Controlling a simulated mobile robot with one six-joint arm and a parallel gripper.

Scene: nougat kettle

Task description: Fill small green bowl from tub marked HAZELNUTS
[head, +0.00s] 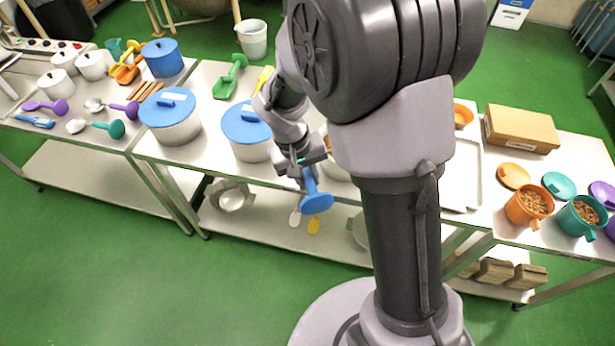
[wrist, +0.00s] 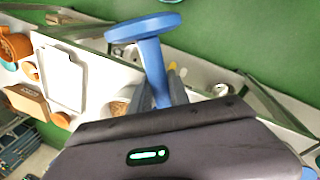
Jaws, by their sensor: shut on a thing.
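My gripper (head: 308,172) is shut on a blue tool (head: 316,203) with a stem and a broad round end, held at the table's front edge. In the wrist view the blue tool (wrist: 150,45) rises from between the fingers (wrist: 165,92); its other end is hidden. An open tub with brown contents (head: 329,146) is mostly hidden behind my arm; brown contents (wrist: 119,107) also show in the wrist view. Two white tubs with blue lids (head: 178,130) (head: 250,150) stand left of the gripper. I cannot read a HAZELNUTS label or clearly pick out a small green bowl.
At right, an orange mug (head: 524,216) and a teal mug (head: 578,226) hold brown pieces, near a cardboard box (head: 521,130) and a grey tray (head: 462,178). A green scoop (head: 228,82) and ladles (head: 110,128) lie at left. A lower shelf (head: 270,226) runs beneath the table.

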